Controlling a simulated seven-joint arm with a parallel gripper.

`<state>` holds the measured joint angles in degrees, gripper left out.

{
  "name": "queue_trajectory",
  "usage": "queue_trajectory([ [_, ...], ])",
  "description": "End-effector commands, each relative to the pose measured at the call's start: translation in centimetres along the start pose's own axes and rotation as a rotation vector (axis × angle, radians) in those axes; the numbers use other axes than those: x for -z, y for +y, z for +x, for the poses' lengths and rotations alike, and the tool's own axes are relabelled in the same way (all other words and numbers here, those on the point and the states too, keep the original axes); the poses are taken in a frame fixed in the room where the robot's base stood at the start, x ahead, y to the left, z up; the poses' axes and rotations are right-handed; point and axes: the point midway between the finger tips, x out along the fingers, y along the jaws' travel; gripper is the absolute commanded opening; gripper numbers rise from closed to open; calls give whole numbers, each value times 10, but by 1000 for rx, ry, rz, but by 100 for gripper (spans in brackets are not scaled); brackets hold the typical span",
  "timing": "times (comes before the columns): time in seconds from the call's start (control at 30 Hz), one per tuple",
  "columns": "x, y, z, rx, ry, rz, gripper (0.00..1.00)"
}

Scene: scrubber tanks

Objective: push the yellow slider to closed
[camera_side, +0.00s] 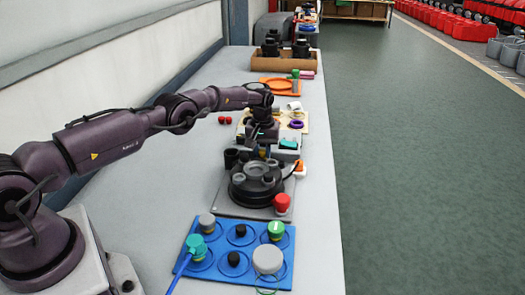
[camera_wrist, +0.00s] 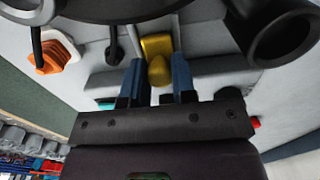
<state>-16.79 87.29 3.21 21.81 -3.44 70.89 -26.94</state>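The yellow slider (camera_wrist: 157,60) shows in the wrist view, in a pale track on a grey panel. My gripper (camera_wrist: 158,84) has its two blue fingers apart, one on each side of the slider's near end. A narrow gap seems to show on both sides, so the slider is not visibly gripped. In the side view my gripper (camera_side: 262,147) points down behind the round black fixture; the slider is hidden there.
The black fixture (camera_side: 258,183) with a red knob (camera_side: 282,203) stands close to my gripper. A black open cylinder (camera_wrist: 284,32) and an orange-and-white part (camera_wrist: 56,52) flank the slider. A blue board (camera_side: 238,255) with knobs lies nearer the camera.

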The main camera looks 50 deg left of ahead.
Motion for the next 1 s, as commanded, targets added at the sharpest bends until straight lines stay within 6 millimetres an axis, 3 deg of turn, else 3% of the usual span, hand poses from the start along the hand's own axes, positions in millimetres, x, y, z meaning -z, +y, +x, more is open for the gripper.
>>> queue_trajectory([
  [0.03, 0, 0, 0, 1, 0, 0, 12],
  [0.1, 0, 0, 0, 1, 0, 0, 0],
  [0.37, -3, 1, 0, 2, -1, 1, 0],
  [1.0, -33, 1, 0, 1, -7, 2, 0],
])
